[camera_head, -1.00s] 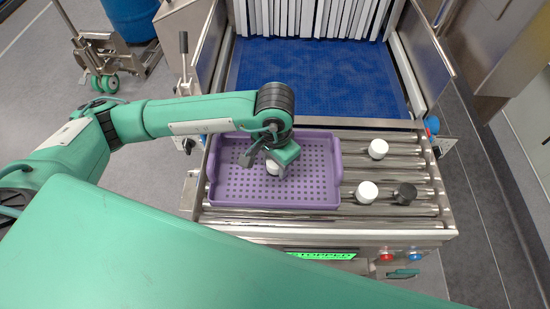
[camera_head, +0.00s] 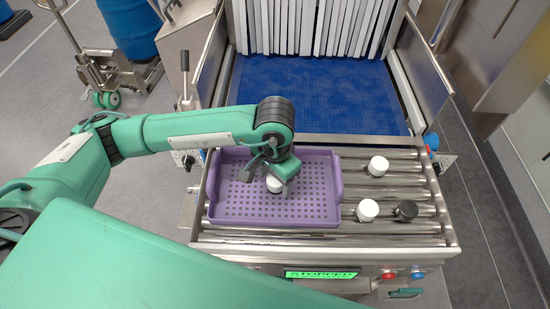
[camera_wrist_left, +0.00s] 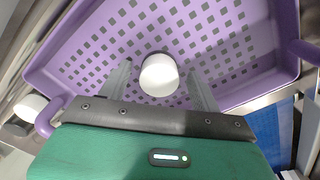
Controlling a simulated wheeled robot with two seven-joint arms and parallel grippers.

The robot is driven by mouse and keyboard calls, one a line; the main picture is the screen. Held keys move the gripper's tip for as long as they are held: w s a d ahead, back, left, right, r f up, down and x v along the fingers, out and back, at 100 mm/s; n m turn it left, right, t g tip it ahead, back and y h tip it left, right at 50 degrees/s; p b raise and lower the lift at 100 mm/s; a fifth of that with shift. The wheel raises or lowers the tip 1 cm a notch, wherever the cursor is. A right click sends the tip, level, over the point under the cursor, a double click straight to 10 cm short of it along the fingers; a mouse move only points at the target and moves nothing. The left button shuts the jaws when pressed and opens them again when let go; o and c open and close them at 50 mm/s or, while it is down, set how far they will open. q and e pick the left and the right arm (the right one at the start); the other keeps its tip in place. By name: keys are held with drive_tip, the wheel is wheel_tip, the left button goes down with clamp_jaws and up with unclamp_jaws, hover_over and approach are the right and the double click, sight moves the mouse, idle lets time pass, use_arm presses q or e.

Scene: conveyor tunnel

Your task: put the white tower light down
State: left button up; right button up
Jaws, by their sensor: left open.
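A white tower light (camera_head: 275,185), a short round white piece, stands on the floor of the purple perforated tray (camera_head: 325,222). In the left wrist view the same light (camera_wrist_left: 158,77) sits between the two fingers, with a gap on each side. My left gripper (camera_head: 267,175) is open and just above the tray floor, around the light; the wrist partly hides the light in the head view. My right gripper is not in view.
On the rollers right of the tray stand two more white pieces (camera_head: 378,166) (camera_head: 367,210) and a black piece (camera_head: 406,211). A blue belt (camera_head: 320,90) and white strip curtain (camera_head: 310,25) lie behind. The panel display (camera_head: 320,274) reads STOPPED.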

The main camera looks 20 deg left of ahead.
sight(275, 180)
use_arm(q)
wheel_tip(275, 180, up, 11)
drive_tip(key=b, duration=0.4)
idle(0.4)
